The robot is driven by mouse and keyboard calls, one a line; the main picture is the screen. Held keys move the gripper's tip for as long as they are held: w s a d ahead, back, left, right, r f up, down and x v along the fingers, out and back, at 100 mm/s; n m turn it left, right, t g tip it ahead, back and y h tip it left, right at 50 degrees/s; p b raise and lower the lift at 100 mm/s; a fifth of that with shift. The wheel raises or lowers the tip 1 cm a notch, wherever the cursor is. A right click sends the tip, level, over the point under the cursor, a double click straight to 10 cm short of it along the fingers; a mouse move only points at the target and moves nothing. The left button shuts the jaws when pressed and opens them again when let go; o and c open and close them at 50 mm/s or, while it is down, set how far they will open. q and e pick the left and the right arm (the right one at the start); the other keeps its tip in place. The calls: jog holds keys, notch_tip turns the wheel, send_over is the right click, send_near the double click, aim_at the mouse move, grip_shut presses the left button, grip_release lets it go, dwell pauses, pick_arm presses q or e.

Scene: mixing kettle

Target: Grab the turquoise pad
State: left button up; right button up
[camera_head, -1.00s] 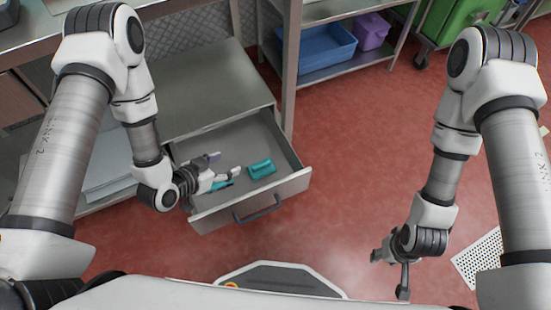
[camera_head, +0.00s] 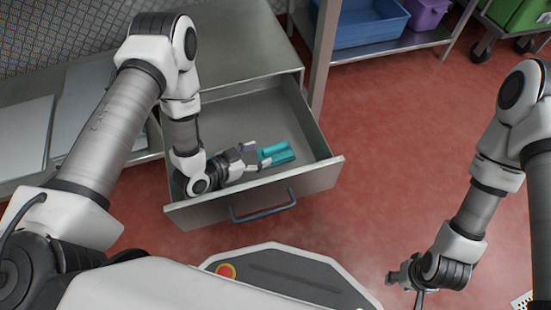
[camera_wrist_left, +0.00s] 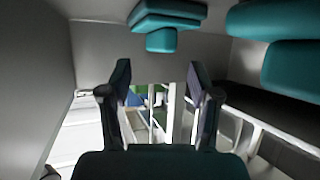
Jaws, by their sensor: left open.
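Two turquoise pads lie close together in the open drawer: one further back (camera_head: 272,149) and one in front of it (camera_head: 280,158). In the left wrist view, one pad (camera_wrist_left: 165,18) is at the top middle, just beyond the fingertips, and the other (camera_wrist_left: 285,45) is at the upper right. My left gripper (camera_head: 252,157) reaches low inside the drawer, its fingers pointing right toward the pads. It is open, with nothing between its fingers (camera_wrist_left: 160,80). My right gripper (camera_head: 404,288) hangs over the floor at the lower right, fingers apart and empty.
The metal drawer (camera_head: 318,172) has walls close around my left gripper, and a dark handle (camera_head: 263,206) on its front. A shelf post (camera_head: 325,60) stands behind its right side. A blue bin (camera_head: 365,22) sits on the shelf. The red floor (camera_head: 400,130) to the right is clear.

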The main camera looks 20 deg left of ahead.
aim_at(274, 148)
pick_arm(q)
jog(key=shift+w+d+f, duration=0.25)
jog(key=shift+w+d, duration=0.1)
jog(key=shift+w, duration=0.15)
jog(key=b+x, duration=0.3)
jog(key=x, duration=0.1)
jog(key=shift+w+d+f, duration=0.2)
jog(key=shift+w, duration=0.1)
jog(key=shift+w+d, duration=0.1)
jog(key=shift+w, duration=0.05)
jog(key=shift+r, duration=0.1)
jog(key=shift+c, duration=0.7)
grip_shut()
pick_arm(e)
notch_tip(274, 148, down, 3)
jog(key=shift+w+f, duration=0.1)
jog(key=shift+f, duration=0.1)
